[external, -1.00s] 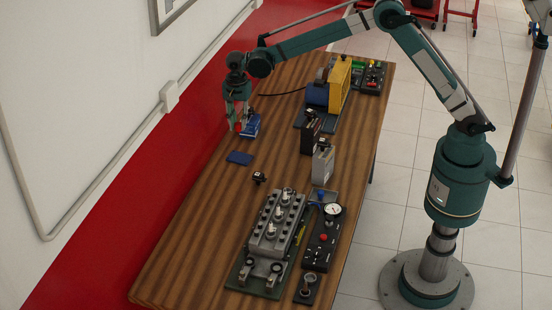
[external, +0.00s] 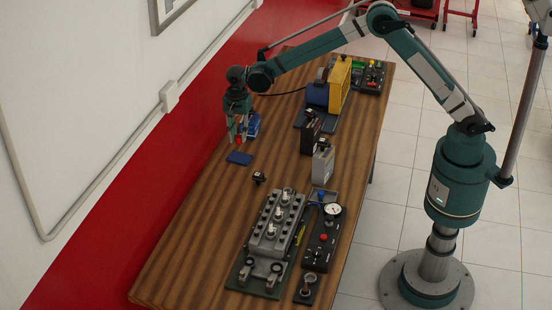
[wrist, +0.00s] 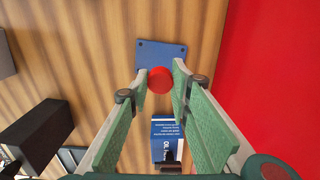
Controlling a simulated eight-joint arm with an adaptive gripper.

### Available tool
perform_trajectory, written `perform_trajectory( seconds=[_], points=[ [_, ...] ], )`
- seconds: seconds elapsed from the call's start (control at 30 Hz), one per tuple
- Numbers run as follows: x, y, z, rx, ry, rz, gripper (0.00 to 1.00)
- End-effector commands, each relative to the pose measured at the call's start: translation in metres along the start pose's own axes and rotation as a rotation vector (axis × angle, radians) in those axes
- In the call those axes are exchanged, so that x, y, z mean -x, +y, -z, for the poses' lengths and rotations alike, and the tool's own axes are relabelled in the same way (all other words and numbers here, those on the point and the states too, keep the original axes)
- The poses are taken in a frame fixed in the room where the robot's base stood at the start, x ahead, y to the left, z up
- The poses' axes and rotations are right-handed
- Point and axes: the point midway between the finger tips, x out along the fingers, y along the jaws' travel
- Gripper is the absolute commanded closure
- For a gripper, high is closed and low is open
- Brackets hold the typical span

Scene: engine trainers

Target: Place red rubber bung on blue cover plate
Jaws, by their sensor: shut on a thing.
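The red rubber bung (wrist: 160,80) is between the fingertips of my gripper (wrist: 160,84), which is shut on it in the wrist view. In the external view the gripper (external: 239,138) hangs above the table with the bung low between its fingers. The blue cover plate (wrist: 164,54) lies flat on the wood just beyond the bung in the wrist view, and the bung overlaps its near edge in the picture. In the external view the plate (external: 239,158) lies just below the fingertips. The exact gap between bung and plate cannot be told.
A blue box with white print (wrist: 166,137) stands close behind the gripper. Dark and grey boxes (external: 323,162) stand to the right. A small black part (external: 259,177) lies near the plate. The engine block (external: 277,222) is at the front. Bare wood surrounds the plate.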

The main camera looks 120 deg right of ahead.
Motion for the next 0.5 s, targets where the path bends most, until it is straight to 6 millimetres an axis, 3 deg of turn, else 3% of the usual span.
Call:
perform_trajectory(
  seconds=[0.2,0.5],
  points=[
    [-0.029,0.0,0.0,0.0,0.0,0.0,0.89],
    [-0.037,0.0,0.0,0.0,0.0,0.0,0.89]
  ],
)
